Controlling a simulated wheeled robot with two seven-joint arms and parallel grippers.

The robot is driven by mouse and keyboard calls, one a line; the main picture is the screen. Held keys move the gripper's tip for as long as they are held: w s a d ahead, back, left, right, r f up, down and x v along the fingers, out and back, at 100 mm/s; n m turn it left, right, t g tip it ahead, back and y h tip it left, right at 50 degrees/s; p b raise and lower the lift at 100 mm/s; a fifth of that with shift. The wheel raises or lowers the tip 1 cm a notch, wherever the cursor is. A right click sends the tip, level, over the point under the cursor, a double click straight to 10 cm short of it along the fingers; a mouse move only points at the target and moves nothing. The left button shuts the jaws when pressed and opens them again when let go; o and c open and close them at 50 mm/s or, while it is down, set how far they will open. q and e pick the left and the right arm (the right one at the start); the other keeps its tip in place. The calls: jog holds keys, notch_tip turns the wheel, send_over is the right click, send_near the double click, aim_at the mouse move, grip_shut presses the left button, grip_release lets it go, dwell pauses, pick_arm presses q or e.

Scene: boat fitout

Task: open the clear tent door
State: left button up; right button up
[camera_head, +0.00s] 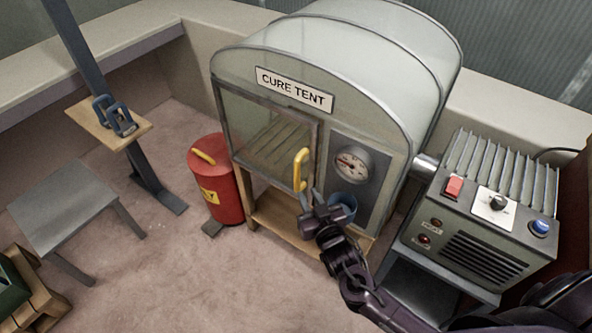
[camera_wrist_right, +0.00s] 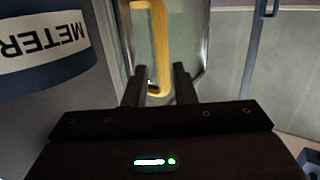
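The cure tent (camera_head: 225,62) has a clear door (camera_head: 262,140) on the left of its front. The door looks shut in its frame. A yellow upright handle (camera_head: 300,170) sits at the door's right edge. My right gripper (camera_head: 310,198) is just below and in front of the handle's lower end. In the right wrist view the gripper (camera_wrist_right: 160,78) has its fingers apart, with the yellow handle (camera_wrist_right: 163,45) showing between and beyond them. I cannot tell whether a finger touches it. My left gripper is not in view.
A blue cup labelled METER (camera_wrist_right: 45,50) is close beside my right gripper. A dial gauge (camera_head: 352,164) is above it on the tent front. A red bin (camera_head: 222,190) stands left of the door, near the floor in front. A heater-like control box (camera_head: 485,235) stands right.

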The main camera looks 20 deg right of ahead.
aim_at(298, 174)
jog(key=shift+t, duration=0.6)
jog(key=w, duration=0.2)
jog(key=w+r, duration=0.1)
jog(key=w, duration=0.5)
jog(key=shift+w+a+r, duration=0.2)
jog(key=shift+a+r, duration=0.1)
jog(key=shift+a, duration=0.1)
grip_shut()
